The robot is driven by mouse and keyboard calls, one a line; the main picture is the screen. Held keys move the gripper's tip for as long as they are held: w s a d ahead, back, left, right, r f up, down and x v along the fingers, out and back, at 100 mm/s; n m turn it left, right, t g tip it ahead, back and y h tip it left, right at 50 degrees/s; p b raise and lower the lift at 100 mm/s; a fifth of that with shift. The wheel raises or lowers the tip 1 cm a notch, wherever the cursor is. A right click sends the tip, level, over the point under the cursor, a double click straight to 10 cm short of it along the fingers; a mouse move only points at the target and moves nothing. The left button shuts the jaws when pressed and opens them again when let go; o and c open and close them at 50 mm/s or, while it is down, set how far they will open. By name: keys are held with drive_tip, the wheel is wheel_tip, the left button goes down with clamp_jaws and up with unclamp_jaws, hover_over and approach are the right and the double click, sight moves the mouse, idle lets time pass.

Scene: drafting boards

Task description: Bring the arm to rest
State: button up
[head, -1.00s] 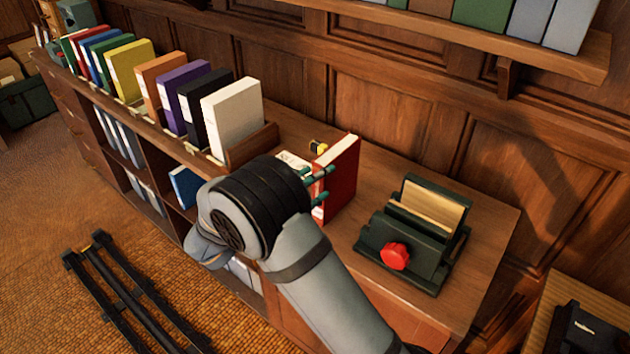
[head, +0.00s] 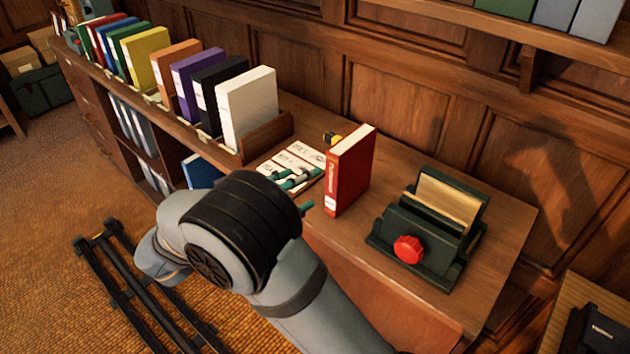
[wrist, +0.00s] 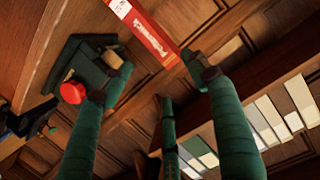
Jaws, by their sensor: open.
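My gripper (head: 299,192) is mostly hidden behind my own wrist in the head view; only its green fingertips show, in front of a red binder (head: 349,172). The wrist view shows the green fingers of my gripper (wrist: 160,80) spread apart, with nothing between them. The red binder stands upright on the wooden cabinet top (head: 478,225), apart from the fingers. It also shows at the top of the wrist view (wrist: 145,32), beyond the fingers.
A dark green device with a red knob (head: 409,249) stands right of the binder. A wooden rack (head: 268,138) of coloured binders runs to the left. A printed card (head: 300,158) and a small yellow-black object (head: 332,138) lie behind. A wall shelf (head: 480,22) hangs above.

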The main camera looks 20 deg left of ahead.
sight(334, 166)
drive_tip(key=shift+v, duration=1.1)
drive_tip(key=p+x, duration=0.3)
drive_tip(key=x, duration=0.8)
drive_tip(key=shift+w+d+r, duration=0.15)
drive_tip(key=shift+w+d, duration=0.05)
drive_tip(key=shift+w, duration=0.4)
drive_tip(key=shift+r+b, duration=0.75)
drive_tip(key=shift+r, duration=1)
drive_tip(key=shift+s, duration=0.15)
